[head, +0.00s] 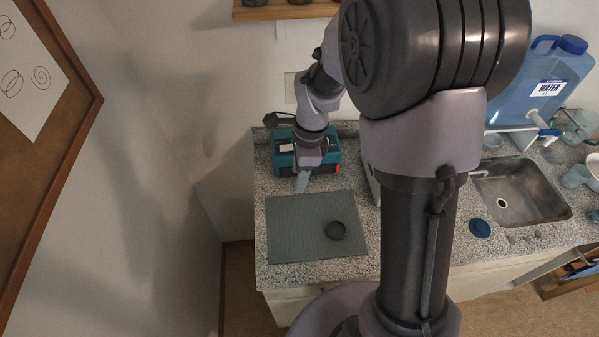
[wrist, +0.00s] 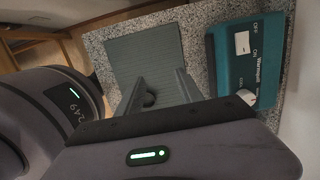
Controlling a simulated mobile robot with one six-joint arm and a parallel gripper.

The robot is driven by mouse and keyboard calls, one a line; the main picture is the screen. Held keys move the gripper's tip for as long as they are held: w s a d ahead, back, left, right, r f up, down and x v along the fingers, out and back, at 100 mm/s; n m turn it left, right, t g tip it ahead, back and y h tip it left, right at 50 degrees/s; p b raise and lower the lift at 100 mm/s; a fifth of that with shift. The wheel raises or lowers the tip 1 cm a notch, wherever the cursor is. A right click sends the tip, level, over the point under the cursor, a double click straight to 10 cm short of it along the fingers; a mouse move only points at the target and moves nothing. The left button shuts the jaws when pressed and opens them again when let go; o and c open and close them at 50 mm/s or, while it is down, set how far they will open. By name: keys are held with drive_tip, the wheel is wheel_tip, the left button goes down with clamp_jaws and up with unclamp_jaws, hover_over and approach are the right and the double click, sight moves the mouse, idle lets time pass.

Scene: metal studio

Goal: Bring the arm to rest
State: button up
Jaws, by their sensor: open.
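My gripper (head: 302,182) is over the counter, between a teal appliance (head: 325,158) and a grey ribbed mat (head: 290,235). In the wrist view my gripper (wrist: 160,90) has its two fingers apart, with nothing between them that I can see held. The arm reaches out from the right and covers part of the counter in the head view. In the wrist view the mat (wrist: 140,52) lies beyond the fingers and the teal appliance (wrist: 250,65) stands to their right, with a white switch and a dial.
A grey sink (head: 522,192), a blue lid (head: 480,228) and a blue water jug (head: 540,80) are to the right. A wooden shelf (head: 280,12) hangs above. The wall is close on the left.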

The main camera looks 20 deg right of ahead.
idle(0.3)
drive_tip(key=s+a+r+n+t+b, duration=0.2)
drive_tip(key=s+n+b, duration=0.4)
drive_tip(key=s+n, duration=0.2)
drive_tip(key=s+a+r+n+t+b, duration=0.2)
drive_tip(key=s+r+n+t+b, duration=0.1)
drive_tip(key=s+n+b, duration=0.4)
drive_tip(key=s, duration=0.3)
drive_tip(key=shift+r+n, duration=0.15)
drive_tip(key=shift+n, duration=0.25)
drive_tip(key=shift+s, duration=0.1)
